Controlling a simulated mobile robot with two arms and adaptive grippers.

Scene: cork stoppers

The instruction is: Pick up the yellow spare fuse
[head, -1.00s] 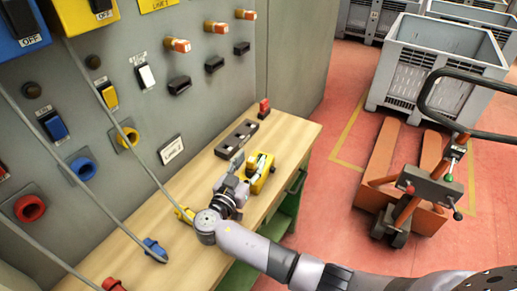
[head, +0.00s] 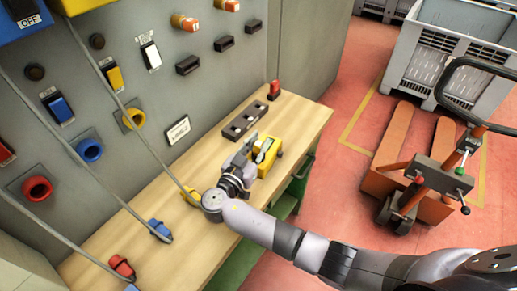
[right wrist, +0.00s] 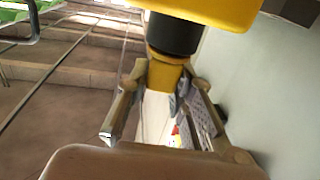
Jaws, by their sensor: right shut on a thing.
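My right gripper (head: 242,158) is over the wooden workbench, close against the left side of a yellow block-like thing (head: 268,148) with a dark, partly pale top. In the right wrist view the two fingers (right wrist: 168,78) are closed on a small yellow piece (right wrist: 165,74), which I take as the yellow spare fuse. A black collar (right wrist: 172,34) and a large yellow body (right wrist: 205,8) adjoin it, cut off by the top edge. In the head view the gripper hides the held piece, so I cannot tell whether it is lifted. My left gripper is out of view.
A black slotted holder (head: 245,120) and a red piece (head: 274,90) lie farther back on the workbench (head: 130,225). Blue (head: 160,230) and red (head: 122,267) plugs with cables lie at the near left. The grey panel (head: 215,95) stands behind. A pallet truck (head: 415,185) is at right.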

